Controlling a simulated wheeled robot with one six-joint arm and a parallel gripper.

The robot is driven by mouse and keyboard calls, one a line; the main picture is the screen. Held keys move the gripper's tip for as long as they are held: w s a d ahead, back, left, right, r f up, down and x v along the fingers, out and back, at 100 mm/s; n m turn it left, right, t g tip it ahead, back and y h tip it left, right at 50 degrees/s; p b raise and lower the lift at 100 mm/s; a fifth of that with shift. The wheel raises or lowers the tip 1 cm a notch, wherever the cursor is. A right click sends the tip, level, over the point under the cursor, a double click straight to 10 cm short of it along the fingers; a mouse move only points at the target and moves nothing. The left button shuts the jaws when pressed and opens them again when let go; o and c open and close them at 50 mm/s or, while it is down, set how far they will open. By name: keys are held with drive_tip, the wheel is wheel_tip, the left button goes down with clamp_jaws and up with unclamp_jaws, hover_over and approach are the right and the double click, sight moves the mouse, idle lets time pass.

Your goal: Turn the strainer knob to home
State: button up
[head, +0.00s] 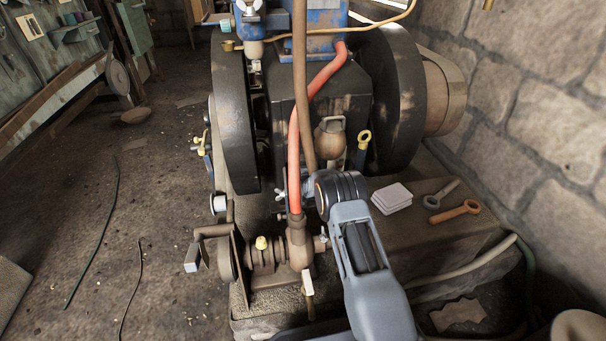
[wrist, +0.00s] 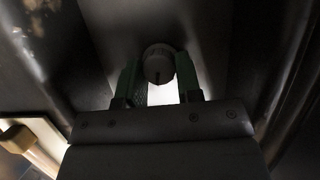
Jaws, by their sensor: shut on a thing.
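In the head view my grey arm reaches up to the front of the engine. The gripper's fingers and the held knob cannot be made out there.
The dark engine has a large flywheel on the left (head: 232,115) and on the right (head: 395,95). A red hose (head: 320,90) and a brown pipe (head: 300,60) run close to my wrist.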

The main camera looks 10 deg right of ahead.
drive_tip(key=shift+a+n+h, duration=0.2)
drive_tip(key=shift+n+h, duration=0.5)
drive_tip(key=shift+n, duration=0.2)
drive_tip(key=o, duration=0.8)
drive_tip(key=shift+o, duration=0.7)
drive_tip(key=shift+d, duration=0.1)
